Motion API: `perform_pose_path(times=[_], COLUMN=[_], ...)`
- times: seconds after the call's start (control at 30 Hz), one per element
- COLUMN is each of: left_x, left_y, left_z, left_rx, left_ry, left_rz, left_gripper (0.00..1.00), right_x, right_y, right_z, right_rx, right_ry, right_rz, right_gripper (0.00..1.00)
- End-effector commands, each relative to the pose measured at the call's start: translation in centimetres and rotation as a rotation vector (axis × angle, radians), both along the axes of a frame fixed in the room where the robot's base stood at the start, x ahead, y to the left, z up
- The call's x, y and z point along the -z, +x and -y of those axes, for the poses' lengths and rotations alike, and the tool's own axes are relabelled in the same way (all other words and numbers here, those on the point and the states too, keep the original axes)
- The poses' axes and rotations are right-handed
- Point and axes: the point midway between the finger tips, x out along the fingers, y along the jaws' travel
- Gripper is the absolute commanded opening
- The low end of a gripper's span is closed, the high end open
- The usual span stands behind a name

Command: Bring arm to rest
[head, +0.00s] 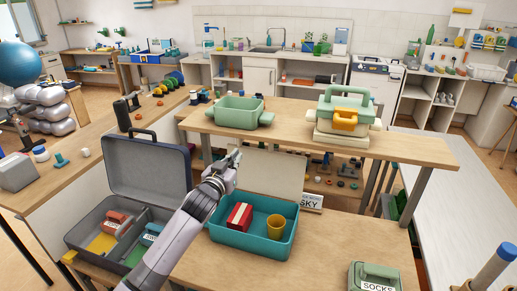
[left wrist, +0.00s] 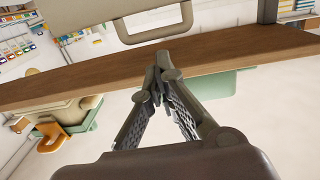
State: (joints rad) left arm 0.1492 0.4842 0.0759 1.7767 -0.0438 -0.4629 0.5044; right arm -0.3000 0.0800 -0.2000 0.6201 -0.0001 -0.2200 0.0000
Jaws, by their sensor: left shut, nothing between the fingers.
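My left arm rises from the bottom of the head view, and its gripper (head: 234,158) is above the back left of the teal case. The gripper is empty, its fingertips together. In the left wrist view the two fingers (left wrist: 158,72) meet at their tips, with nothing between them. The teal open case (head: 265,249) stands on the front table and holds a red box (head: 239,216) and a yellow cup (head: 276,224). My right gripper is not in view.
An open grey case (head: 147,165) stands left of my arm. A shelf table (head: 415,147) behind carries a green tub (head: 238,111) and a green-and-yellow case (head: 344,112). A green box marked SOCKS (head: 375,272) is at front right. Bare tabletop (head: 345,235) lies between.

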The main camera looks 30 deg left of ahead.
Motion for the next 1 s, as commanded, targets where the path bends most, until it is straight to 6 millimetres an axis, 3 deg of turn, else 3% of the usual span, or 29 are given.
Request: perform_pose_path(times=[0.23, 0.37, 0.47, 0.6, 0.7, 0.8, 1.0], left_x=[0.7, 4.6, 9.4, 15.6, 18.6, 20.3, 21.7], left_y=[-0.4, -2.5, -6.0, -13.2, -18.6, -23.0, -30.0], left_z=[0.4, 2.8, 6.1, 11.0, 14.0, 16.2, 19.2], left_rx=[0.001, 0.009, 0.025, 0.068, 0.108, 0.147, 0.215], left_ry=[-0.001, 0.000, 0.004, 0.011, 0.015, 0.018, 0.016], left_rz=[-0.018, -0.132, -0.292, -0.551, -0.720, -0.850, -1.039], left_gripper=[0.00, 0.00, 0.00, 0.00, 0.00, 0.00, 0.00], right_x=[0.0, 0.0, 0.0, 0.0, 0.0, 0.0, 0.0], right_y=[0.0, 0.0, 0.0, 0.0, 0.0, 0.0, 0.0], right_z=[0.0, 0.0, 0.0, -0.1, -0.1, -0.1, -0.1], right_rx=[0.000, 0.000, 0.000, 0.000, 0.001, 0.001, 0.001], right_ry=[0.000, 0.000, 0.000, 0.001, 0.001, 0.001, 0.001], right_rz=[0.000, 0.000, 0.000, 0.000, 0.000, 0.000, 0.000], right_gripper=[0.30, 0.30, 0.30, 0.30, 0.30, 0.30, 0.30])
